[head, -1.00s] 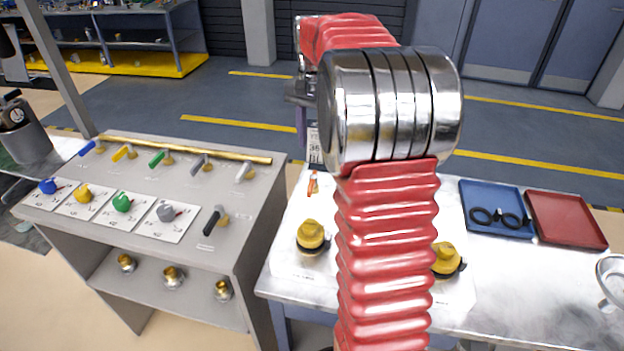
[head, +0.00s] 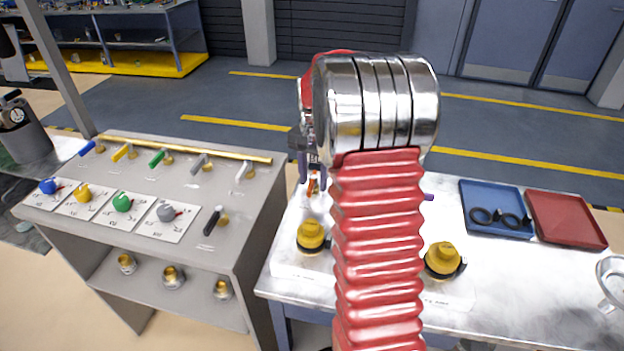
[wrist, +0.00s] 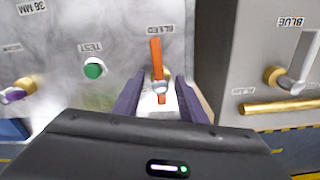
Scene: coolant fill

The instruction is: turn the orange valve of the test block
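The orange valve (wrist: 156,58) of the test block has a flat orange handle on a metal stem, beside an upside-down "BLEED" label. In the wrist view the handle points up and away from my gripper. My gripper (wrist: 155,82) is open, with one dark finger on each side of the handle's near end and stem. Gaps show on both sides, and I see no contact. In the head view the orange handle (head: 314,186) shows small just below my gripper (head: 313,172). My red arm hides much of the block there.
A green button (wrist: 94,68) marked "TEST" and a purple-handled valve (wrist: 14,96) are left of the orange valve. A grey panel with a brass pipe (wrist: 285,107) stands close on the right. Yellow knobs (head: 311,235) and a blue tray (head: 497,205) are on the bench.

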